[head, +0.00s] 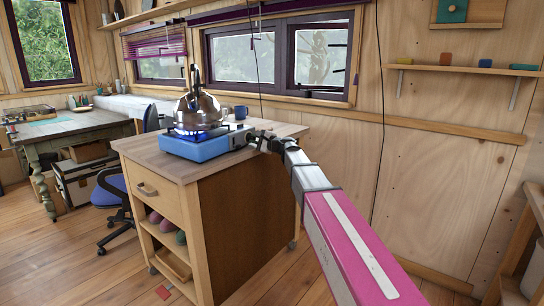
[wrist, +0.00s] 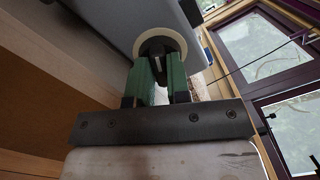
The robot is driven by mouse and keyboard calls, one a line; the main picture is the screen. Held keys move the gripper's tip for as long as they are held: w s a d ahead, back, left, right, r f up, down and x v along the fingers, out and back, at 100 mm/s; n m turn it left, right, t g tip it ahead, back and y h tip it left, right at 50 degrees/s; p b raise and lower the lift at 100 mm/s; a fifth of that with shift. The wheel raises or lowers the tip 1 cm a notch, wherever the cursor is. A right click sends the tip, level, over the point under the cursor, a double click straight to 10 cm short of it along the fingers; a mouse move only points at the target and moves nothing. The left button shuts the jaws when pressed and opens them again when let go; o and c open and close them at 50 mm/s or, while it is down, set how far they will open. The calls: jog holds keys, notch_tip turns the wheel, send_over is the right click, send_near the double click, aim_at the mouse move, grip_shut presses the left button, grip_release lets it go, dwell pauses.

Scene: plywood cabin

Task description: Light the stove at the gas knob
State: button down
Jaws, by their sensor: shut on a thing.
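The blue camping stove (head: 205,146) sits on the wooden top of a cabinet. A steel kettle (head: 197,108) stands on it, and a blue flame (head: 190,134) shows under the kettle. In the wrist view the dark gas knob (wrist: 158,46) has a pale ring around it on the stove's grey-looking side. My gripper (wrist: 158,68) is shut on the knob, one green finger on each side. In the head view my gripper (head: 253,139) is at the stove's right side, and the knob is hidden there.
The wooden cabinet (head: 240,190) has a drawer and open shelves. A blue mug (head: 241,112) stands behind the stove. A desk (head: 75,125) and blue chair (head: 112,187) are at the left. A wall shelf (head: 460,69) holds small coloured blocks.

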jog(key=shift+s+f, duration=0.1)
jog(key=shift+f, duration=0.1)
jog(key=c, duration=1.5)
grip_release()
jog(key=shift+m, duration=0.4)
jog(key=o, duration=0.5)
jog(key=shift+r, duration=0.1)
jog(key=v, duration=0.6)
jog(key=shift+s+d, duration=0.15)
jog(key=shift+d, duration=0.25)
